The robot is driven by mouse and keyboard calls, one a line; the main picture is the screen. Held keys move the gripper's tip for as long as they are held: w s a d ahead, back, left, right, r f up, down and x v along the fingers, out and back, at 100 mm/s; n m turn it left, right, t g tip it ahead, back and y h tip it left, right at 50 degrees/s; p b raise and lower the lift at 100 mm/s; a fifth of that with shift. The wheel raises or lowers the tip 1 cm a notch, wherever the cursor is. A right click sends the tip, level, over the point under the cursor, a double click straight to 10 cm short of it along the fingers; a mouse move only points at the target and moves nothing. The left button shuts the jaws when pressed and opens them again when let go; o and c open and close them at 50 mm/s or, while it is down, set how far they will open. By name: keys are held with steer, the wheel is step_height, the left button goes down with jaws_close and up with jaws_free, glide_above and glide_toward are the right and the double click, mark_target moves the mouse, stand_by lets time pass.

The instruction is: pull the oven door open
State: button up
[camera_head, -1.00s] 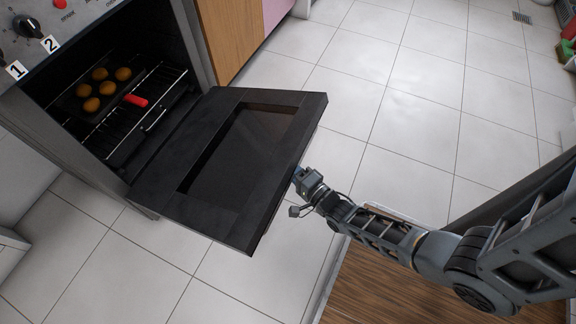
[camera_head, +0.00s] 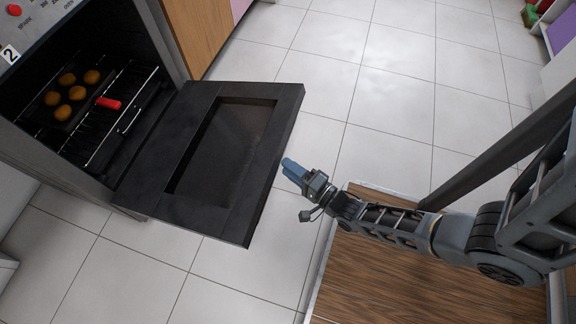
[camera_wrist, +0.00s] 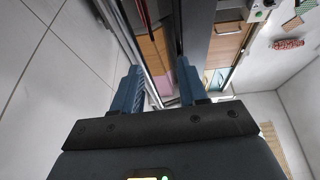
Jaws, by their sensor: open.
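The oven door (camera_head: 180,150) is black with a dark glass pane and stands swung down, far open, in front of the oven cavity (camera_head: 35,100). My gripper (camera_head: 288,167) is just off the door's outer edge in the head view, its bluish fingers in plain sight with a narrow strip of floor between. In the wrist view my gripper (camera_wrist: 160,88) has its fingers spread and nothing is clearly held between them. The door handle cannot be made out in the head view.
Inside the oven, a dark tray holds several round buns (camera_head: 76,93), and a red grip (camera_head: 108,103) shows on the wire rack (camera_head: 125,95). A wooden cabinet (camera_head: 205,30) adjoins the oven. Tiled floor (camera_head: 390,100) beyond the door is clear.

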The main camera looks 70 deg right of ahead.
steer(key=v, duration=0.9)
stand_by(0.8)
steer(key=shift+d, duration=0.1)
steer(key=shift+r, duration=0.1)
stand_by(0.6)
